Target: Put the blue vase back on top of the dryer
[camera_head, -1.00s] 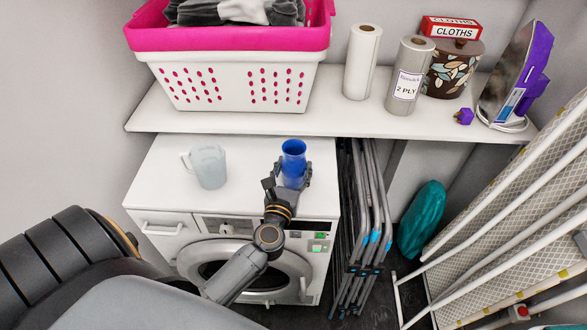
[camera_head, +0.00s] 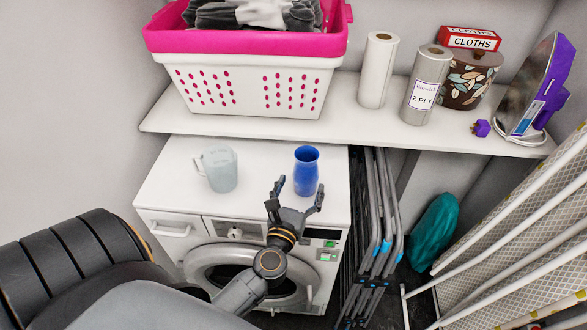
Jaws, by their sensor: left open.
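The blue vase (camera_head: 306,172) stands upright on the white top of the dryer (camera_head: 263,160), toward the right side. My left gripper (camera_head: 299,189) is open and empty just in front of the vase, over the dryer's front edge. Its fingers are spread and appear clear of the vase. My right gripper is not in view.
A pale jug (camera_head: 221,170) stands left of the vase. The shelf (camera_head: 350,118) above holds a pink and white laundry basket (camera_head: 250,85), paper rolls (camera_head: 377,70) and a patterned bin (camera_head: 468,80). Folded metal frames (camera_head: 380,230) stand right of the dryer.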

